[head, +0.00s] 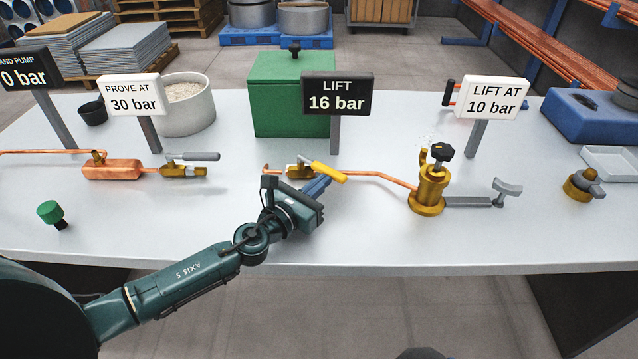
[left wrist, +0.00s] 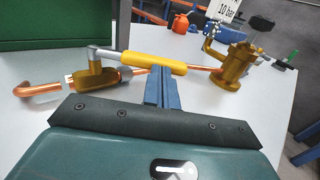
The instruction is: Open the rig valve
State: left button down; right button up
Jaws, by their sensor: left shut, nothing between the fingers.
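The rig valve (head: 298,171) is a brass body on a copper pipe in front of the green box, and it also shows in the left wrist view (left wrist: 98,80). Its yellow lever handle (head: 328,172) points right and slightly toward me, at a shallow angle to the pipe. In the left wrist view the yellow handle (left wrist: 152,63) ends just above the blue fingers. My left gripper (head: 319,185) is shut and empty, close to the handle's near side. I cannot tell whether the fingers touch it. My right gripper is not in view.
The copper pipe (head: 385,178) leads to a brass pump-like fitting (head: 429,190) with a black knob. A grey-handled valve (head: 185,170) stands left. The green box (head: 290,95) and the 16 bar sign (head: 337,92) stand behind. The table front is mostly clear.

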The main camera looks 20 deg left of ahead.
aim_at(333, 178)
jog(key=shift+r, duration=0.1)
pick_arm(q)
jog(key=shift+w+d+r+n+t+y+p, duration=0.2)
jog(key=shift+w+d+n+t+y+p, duration=0.25)
jog(key=shift+y+p, duration=0.3)
jog(key=shift+w+d+n+y+p, duration=0.25)
jog(key=shift+d+n+y+p, duration=0.05)
jog(key=shift+n+y+p, duration=0.5)
jog(key=y, duration=0.1)
jog(key=w+n+y, duration=0.1)
jog(key=shift+w+d+y, duration=0.1)
jog(key=shift+d+y, duration=0.25)
jog(key=y, duration=0.1)
jog(key=w+n+y, duration=0.1)
jog(key=n+y, duration=0.1)
jog(key=shift+w+d+f+n, duration=0.2)
jog(key=shift+w+d+n, duration=0.05)
jog(key=shift+w+d, duration=0.05)
jog(key=shift+w+y, duration=0.4)
jog(key=shift+w, duration=0.25)
jog(key=shift+d+r+b, duration=0.1)
jog(key=shift+b, duration=0.2)
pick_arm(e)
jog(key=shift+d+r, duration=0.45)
pick_arm(q)
jog(key=shift+w, duration=0.1)
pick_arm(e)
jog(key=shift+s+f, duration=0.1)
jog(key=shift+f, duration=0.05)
